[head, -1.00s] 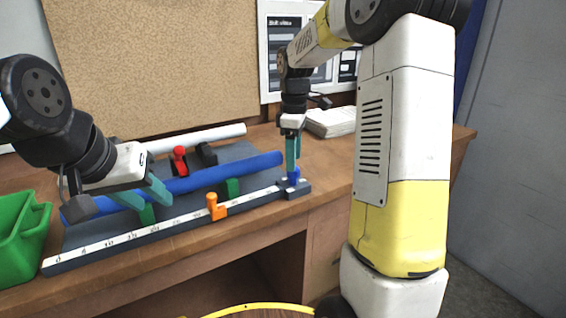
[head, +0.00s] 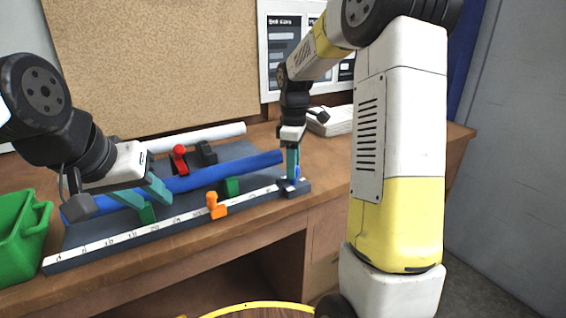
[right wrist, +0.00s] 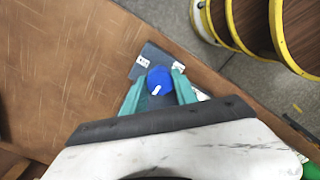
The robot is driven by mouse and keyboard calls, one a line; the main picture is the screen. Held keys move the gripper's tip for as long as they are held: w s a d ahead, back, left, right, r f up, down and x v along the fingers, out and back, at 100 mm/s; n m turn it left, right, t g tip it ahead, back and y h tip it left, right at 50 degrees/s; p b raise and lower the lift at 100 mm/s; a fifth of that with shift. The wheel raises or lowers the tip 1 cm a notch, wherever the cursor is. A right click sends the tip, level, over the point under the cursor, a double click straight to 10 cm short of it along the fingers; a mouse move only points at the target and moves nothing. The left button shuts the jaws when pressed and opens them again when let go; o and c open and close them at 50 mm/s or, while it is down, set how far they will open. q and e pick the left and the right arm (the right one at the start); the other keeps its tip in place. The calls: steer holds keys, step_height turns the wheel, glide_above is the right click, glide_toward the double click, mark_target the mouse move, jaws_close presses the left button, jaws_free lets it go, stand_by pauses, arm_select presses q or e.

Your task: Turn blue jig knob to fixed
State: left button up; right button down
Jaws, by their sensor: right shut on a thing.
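The blue jig knob (right wrist: 160,76) is round with a white pointer line, in the right wrist view. It sits on a dark end block (right wrist: 146,58) with small white labels, whose text I cannot read. My right gripper (right wrist: 158,91) is shut on the knob, a teal finger on each side. In the head view the right gripper (head: 292,179) points down at the jig's right end and mostly hides the knob.
The ruler rail (head: 160,228) runs along the jig's front with an orange stop (head: 214,207). A red knob (head: 179,158) stands behind the blue tube, and a white tube (head: 205,136) lies farther back. A green bin (head: 20,232) is at the left.

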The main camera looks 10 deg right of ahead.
steer(key=shift+m, duration=0.4)
steer(key=m, duration=0.3)
steer(key=shift+m, duration=0.3)
steer(key=m, duration=0.4)
steer(key=shift+m, duration=0.3)
steer(key=m, duration=0.4)
steer(key=shift+m, duration=2.4)
steer(key=c, duration=1)
jaws_free()
steer(key=shift+o, duration=0.2)
